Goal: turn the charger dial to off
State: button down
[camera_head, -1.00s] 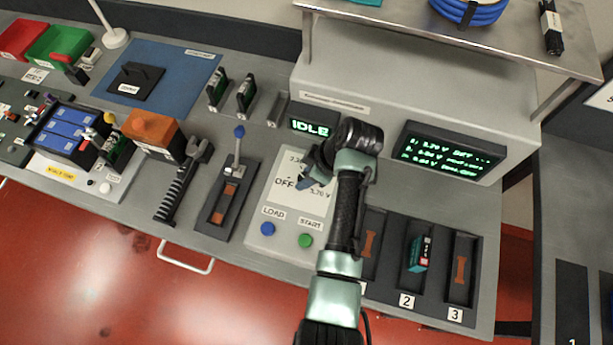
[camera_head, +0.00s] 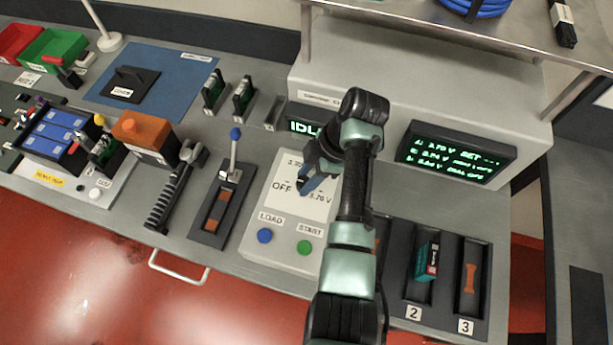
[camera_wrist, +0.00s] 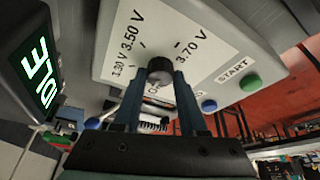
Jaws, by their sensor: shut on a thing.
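The charger dial (camera_wrist: 160,68) is a dark round knob on the white charger panel (camera_wrist: 112,55), with marks of 3.30 V, 3.50 V and 3.70 V around it in the wrist view. My gripper (camera_wrist: 160,80) has its two blue fingers closed on the sides of the dial. In the head view my gripper (camera_head: 305,185) is over the panel, beside the printed OFF label (camera_head: 282,188), and its wrist hides most of the dial. I cannot tell which mark the dial points to.
A blue LOAD button (camera_head: 265,236) and a green START button (camera_head: 304,247) sit below the dial. An IDLE display (camera_head: 303,124) stands behind. A slot with an upright blue-tipped lever (camera_head: 235,134) is at the left, and numbered battery bays (camera_head: 414,313) are at the right.

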dwell(0.3)
jog(key=shift+c, duration=2.3)
grip_release()
jog(key=shift+r, duration=0.1)
jog(key=p+v, duration=0.3)
jog(key=v, duration=0.9)
jog(key=shift+r+p, duration=0.4)
jog(key=shift+d, duration=0.1)
